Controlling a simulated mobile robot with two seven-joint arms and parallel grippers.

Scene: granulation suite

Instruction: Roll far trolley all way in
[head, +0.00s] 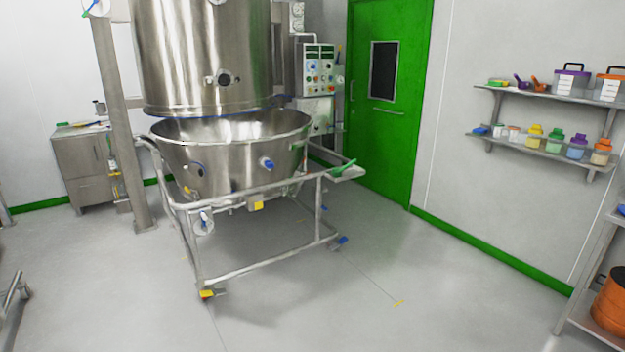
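The trolley (266,270) is a steel tube frame on castors that carries a wide conical steel bowl (232,160). It stands at the left of the middle of the head view. The bowl is under the large steel vessel (200,60), with its near rim reaching out past the vessel and a gap showing between them. A yellow pedal (207,294) and a blue one (341,241) show at the trolley's front castors. The trolley's far side is hidden by the bowl. Neither of my grippers is in view.
A steel post (122,120) stands left of the trolley, with a steel cabinet (80,165) behind. A control panel (319,70) and green door (388,100) are at the back. Shelves (545,95) hang on the right wall. The floor in front is clear.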

